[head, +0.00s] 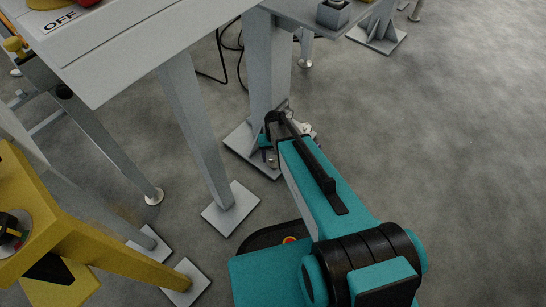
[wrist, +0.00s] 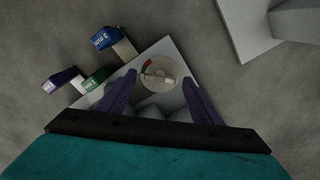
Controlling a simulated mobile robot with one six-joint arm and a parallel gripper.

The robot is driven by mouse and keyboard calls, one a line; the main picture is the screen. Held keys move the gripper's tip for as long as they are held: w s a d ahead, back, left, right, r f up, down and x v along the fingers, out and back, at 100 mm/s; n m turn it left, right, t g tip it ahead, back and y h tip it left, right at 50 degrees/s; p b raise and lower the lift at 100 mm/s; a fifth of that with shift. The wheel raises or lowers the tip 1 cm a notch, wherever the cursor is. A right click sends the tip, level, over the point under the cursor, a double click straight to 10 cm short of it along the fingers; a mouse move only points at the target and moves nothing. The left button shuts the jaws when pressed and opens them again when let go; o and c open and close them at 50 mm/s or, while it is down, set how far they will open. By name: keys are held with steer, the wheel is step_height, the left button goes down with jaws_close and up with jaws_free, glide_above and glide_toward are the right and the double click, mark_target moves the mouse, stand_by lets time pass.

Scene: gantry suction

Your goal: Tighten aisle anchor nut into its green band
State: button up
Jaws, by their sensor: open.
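In the wrist view, a pale round dial (wrist: 158,85) with a small red mark and a darker, possibly green, mark sits over a grey foot plate (wrist: 178,51). I take it for the anchor nut's dial; a nut is not clearly distinguishable. My gripper (wrist: 159,80) is open, its two dark purple fingers on either side of the dial. I cannot tell whether they touch it. In the head view, the foot plate (head: 238,140) is at the base of a grey column, and my teal arm hides part of it and most of the gripper.
Blue (wrist: 104,38), green (wrist: 94,79) and purple (wrist: 60,79) tagged pieces lie left of the dial. Another grey plate (wrist: 240,35) is at upper right. In the head view, a table leg (head: 196,130) and yellow frame (head: 75,235) stand left; floor at right is clear.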

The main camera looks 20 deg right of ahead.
mark_target(274, 159)
step_height(274, 159, up, 13)
steer(key=p, duration=0.3)
steer(key=shift+r+p, duration=0.2)
steer(key=shift+p, duration=0.2)
steer(key=shift+s+f, duration=0.1)
